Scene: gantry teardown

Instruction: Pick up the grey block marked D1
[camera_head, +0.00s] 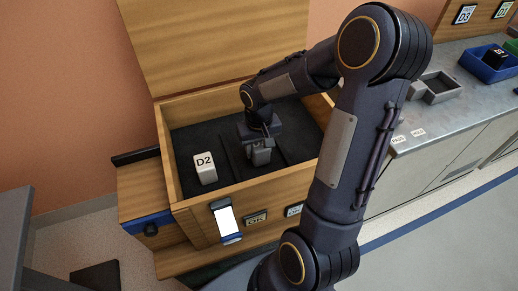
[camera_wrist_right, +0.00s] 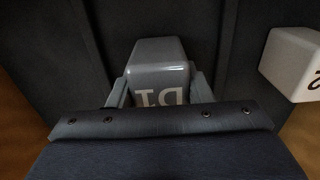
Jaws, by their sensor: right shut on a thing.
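The grey block marked D1 (camera_wrist_right: 160,65) is between the fingers of my right gripper (camera_wrist_right: 158,90) in the right wrist view, its marking facing the camera upside down. In the head view my right gripper (camera_head: 262,145) is inside the open wooden box, shut on the grey block (camera_head: 261,156), which is partly hidden by the gripper. Whether the block touches the box floor I cannot tell. My left gripper does not show.
The wooden box (camera_head: 188,222) has a dark lined floor with dividers and a raised lid (camera_head: 205,40). A white block marked D2 (camera_head: 205,168) stands to the left inside it. A grey counter (camera_head: 440,120) at right holds a grey tray (camera_head: 440,95) and a blue bin (camera_head: 490,68).

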